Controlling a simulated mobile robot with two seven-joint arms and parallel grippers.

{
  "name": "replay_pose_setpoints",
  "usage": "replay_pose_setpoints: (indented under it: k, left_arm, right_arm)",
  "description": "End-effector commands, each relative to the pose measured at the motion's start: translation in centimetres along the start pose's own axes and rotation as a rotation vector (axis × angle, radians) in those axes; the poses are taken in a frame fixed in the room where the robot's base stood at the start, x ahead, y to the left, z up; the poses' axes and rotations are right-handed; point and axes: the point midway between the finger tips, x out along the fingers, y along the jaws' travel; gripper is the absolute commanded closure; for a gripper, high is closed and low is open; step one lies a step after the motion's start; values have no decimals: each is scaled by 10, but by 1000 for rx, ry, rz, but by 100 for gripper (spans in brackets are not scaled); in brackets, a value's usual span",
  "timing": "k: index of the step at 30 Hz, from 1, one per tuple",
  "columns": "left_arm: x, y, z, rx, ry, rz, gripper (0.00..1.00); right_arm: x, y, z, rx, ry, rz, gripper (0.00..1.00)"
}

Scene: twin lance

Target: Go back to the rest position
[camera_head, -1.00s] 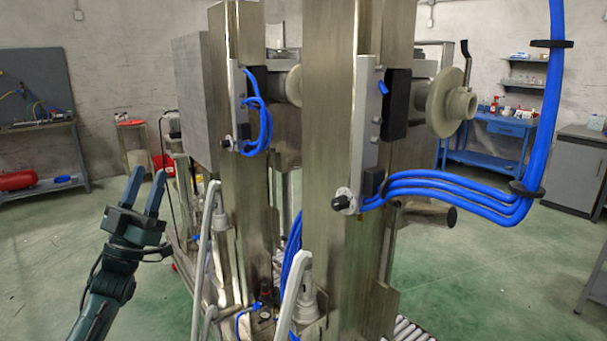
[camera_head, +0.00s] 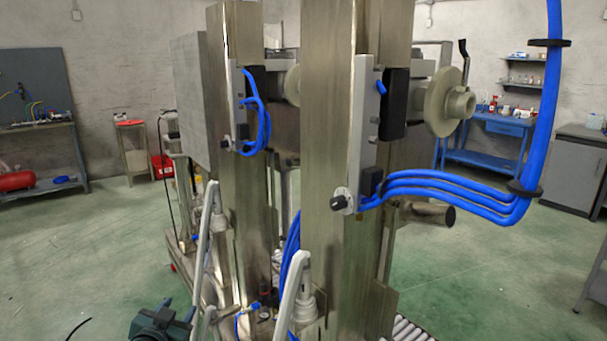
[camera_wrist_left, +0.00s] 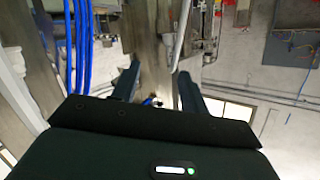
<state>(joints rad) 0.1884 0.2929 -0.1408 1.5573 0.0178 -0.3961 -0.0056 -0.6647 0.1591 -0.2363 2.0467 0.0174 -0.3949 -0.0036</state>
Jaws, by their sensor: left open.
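My left gripper (camera_head: 176,309) shows at the bottom edge of the head view, left of the machine, with only its upper part in the picture. In the left wrist view, its two dark fingers (camera_wrist_left: 158,82) stand apart with nothing between them. The steel machine with twin columns (camera_head: 330,140) fills the middle of the head view. The gripper is in front of its lower left side; I cannot tell how close they are. My right gripper is not in view.
Thick blue cables (camera_head: 450,190) loop out to the right of the near column. Grey slanted levers (camera_head: 290,295) stand at the machine's lower front. Green floor (camera_head: 80,250) is open at the left. A blue bench (camera_head: 490,150) and grey cabinet (camera_head: 565,170) stand at the back right.

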Motion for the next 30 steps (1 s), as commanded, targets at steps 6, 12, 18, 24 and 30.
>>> replay_pose_setpoints:
  k: [6, 12, 18, 24, 30]
  left_arm:
    - [-98, 102, 91, -68, -131, 160, 56]
    - [-200, 167, 134, -162, -243, 266, 56]
    - [-255, 191, 143, -220, -303, 307, 56]
    - [-263, 195, 144, -230, -313, 313, 56]
    - [-263, 194, 144, -229, -313, 313, 56]
  right_arm:
    - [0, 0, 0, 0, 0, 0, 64]
    - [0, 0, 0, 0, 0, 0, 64]
    - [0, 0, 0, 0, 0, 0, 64]
    - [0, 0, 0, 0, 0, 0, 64]
    - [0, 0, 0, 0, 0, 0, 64]
